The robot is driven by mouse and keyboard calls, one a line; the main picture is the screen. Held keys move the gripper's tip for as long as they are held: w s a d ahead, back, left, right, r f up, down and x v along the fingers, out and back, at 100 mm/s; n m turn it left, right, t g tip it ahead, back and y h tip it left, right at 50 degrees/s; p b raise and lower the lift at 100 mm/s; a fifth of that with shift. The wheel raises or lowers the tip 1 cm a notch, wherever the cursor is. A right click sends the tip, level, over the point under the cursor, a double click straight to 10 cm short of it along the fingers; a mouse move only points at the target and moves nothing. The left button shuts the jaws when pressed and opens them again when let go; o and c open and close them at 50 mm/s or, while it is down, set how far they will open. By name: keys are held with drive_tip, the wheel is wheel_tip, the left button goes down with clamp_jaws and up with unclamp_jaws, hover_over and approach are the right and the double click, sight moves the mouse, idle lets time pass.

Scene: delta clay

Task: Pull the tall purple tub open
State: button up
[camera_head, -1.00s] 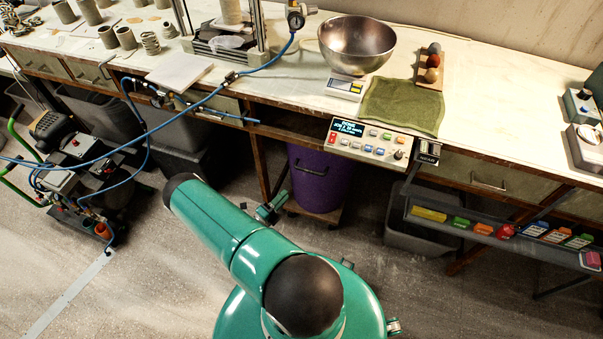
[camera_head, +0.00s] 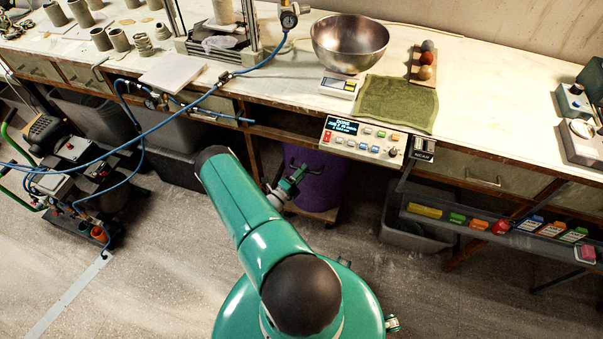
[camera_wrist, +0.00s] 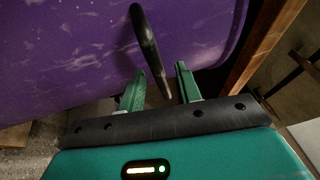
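The tall purple tub (camera_head: 328,182) stands under the bench on a low wooden base, partly hidden by my arm. In the wrist view its purple, streaked wall (camera_wrist: 65,50) fills the upper left. A dark curved handle (camera_wrist: 145,45) stands out from the wall. My gripper (camera_head: 300,170) is in front of the tub, close to the handle. In the wrist view my gripper (camera_wrist: 159,76) is open, with its two green fingers apart and the lower end of the handle between them. I cannot tell whether either finger touches the handle.
A wooden bench leg (camera_wrist: 260,45) stands close to the right of the tub. Grey bins (camera_head: 415,225) sit under the bench on both sides. A control panel (camera_head: 362,138) juts from the bench edge above. The floor in front is clear.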

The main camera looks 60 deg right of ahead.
clamp_jaws()
